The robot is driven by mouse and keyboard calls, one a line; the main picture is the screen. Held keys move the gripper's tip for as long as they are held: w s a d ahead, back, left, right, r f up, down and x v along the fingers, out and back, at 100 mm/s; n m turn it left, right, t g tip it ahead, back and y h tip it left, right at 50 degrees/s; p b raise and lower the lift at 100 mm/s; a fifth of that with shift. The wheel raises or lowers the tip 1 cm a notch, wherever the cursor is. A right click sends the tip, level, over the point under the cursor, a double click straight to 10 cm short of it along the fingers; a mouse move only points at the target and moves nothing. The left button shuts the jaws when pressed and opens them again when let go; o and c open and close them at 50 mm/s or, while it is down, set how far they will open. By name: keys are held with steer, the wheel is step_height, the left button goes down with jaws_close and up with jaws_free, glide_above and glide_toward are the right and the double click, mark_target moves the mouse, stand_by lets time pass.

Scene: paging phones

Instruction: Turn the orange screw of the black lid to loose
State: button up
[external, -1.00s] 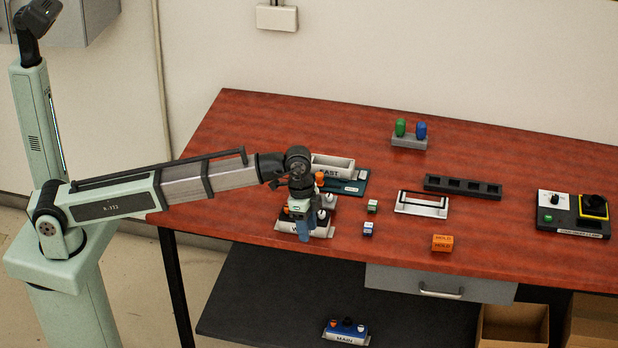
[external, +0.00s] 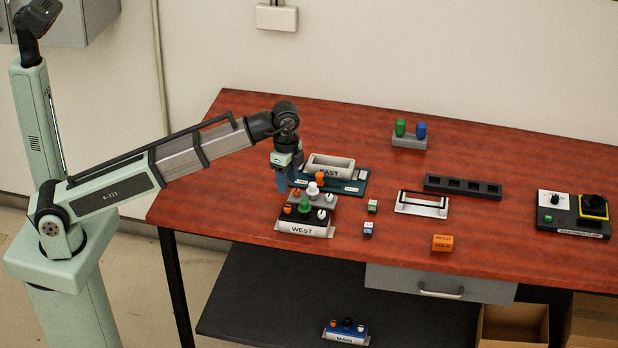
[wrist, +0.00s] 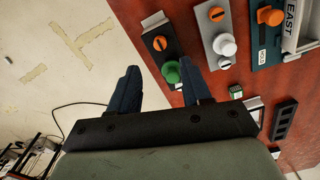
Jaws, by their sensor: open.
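The black lid (external: 304,219) sits on the white WEST box (external: 302,230) near the table's left front. Its orange screw (external: 288,209) is at its left end, with a green knob (external: 305,203) in the middle and a white screw (external: 321,214) at the right. In the wrist view the orange screw (wrist: 160,43) shows a dark slot, and the green knob (wrist: 171,72) is beside it. My gripper (external: 281,187) is raised above and behind the lid's left end, pointing down. In the wrist view my gripper (wrist: 159,67) is open, its fingers apart and empty.
A grey lid (external: 310,201) with a white knob stands just behind the black lid. The EAST box (external: 331,166) and a teal lid (external: 352,183) with an orange knob are farther back. Small cubes (external: 368,229) lie to the right. The table's left edge is close.

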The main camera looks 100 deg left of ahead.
mark_target(288, 206)
step_height(288, 206, down, 9)
steer(key=shift+r, duration=0.1)
stand_by(0.4)
jaws_close()
stand_by(0.4)
